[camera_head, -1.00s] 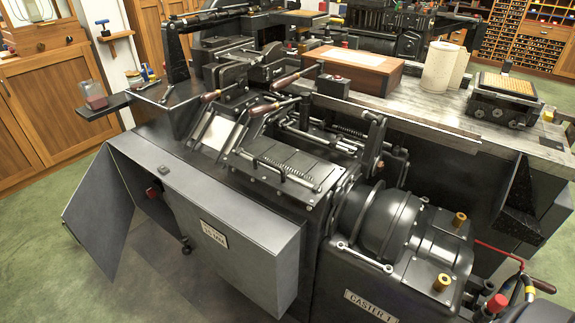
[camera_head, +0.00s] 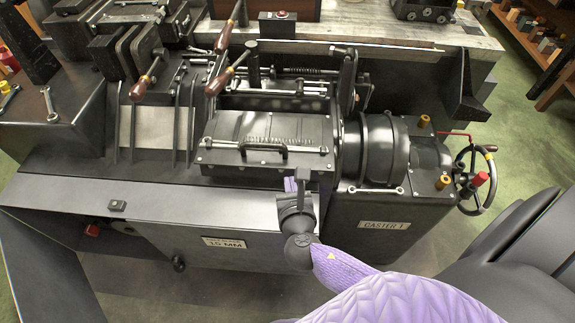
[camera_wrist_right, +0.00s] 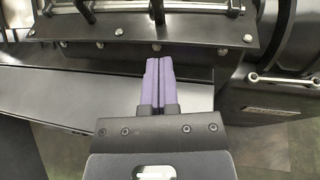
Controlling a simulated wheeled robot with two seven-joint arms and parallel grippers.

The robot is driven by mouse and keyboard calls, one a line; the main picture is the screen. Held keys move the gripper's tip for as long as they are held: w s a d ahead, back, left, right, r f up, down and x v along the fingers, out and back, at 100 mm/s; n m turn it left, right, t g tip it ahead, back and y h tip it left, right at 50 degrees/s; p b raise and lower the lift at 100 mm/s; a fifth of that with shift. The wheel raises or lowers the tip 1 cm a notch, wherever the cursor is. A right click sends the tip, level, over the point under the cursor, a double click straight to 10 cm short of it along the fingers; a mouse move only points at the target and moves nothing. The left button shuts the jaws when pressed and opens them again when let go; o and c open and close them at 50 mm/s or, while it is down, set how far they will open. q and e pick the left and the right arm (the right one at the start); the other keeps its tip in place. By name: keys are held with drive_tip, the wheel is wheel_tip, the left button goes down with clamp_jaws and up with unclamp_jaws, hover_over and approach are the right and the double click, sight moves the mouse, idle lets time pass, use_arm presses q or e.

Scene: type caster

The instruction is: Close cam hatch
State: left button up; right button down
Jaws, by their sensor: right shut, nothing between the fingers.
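A dark bolted plate with a black bar handle (camera_head: 264,152) and springs lies on top of the caster; I cannot tell if it is the cam hatch. Its bolted edge (camera_wrist_right: 120,47) crosses the top of the right wrist view. At the lower left, a grey door panel (camera_head: 42,268) stands swung out from the casing. My right gripper (camera_head: 291,184) has purple fingers, shut and empty, just in front of the plate's front edge. In the right wrist view its fingertips (camera_wrist_right: 153,62) point toward that edge; contact is unclear. My left gripper is out of view.
The grey front box with the 15 MM label (camera_head: 224,242) lies below and left of my right arm. The CASTER 1 housing (camera_head: 385,225) and a handwheel (camera_head: 474,180) stand to the right. Wooden-handled levers (camera_head: 230,72) rise behind the plate. Green floor shows at right.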

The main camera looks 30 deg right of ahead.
drive_tip(key=b, duration=0.1)
approach(291, 140)
drive_tip(key=shift+w+a+f, duration=0.5)
drive_tip(key=shift+a+f, duration=0.15)
drive_tip(key=shift+a, duration=0.15)
drive_tip(key=shift+w, duration=0.2)
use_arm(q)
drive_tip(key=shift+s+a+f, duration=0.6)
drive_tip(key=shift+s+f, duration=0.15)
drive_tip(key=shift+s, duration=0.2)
use_arm(e)
drive_tip(key=shift+d, duration=0.1)
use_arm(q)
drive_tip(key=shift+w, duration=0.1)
use_arm(e)
drive_tip(key=shift+w, duration=0.1)
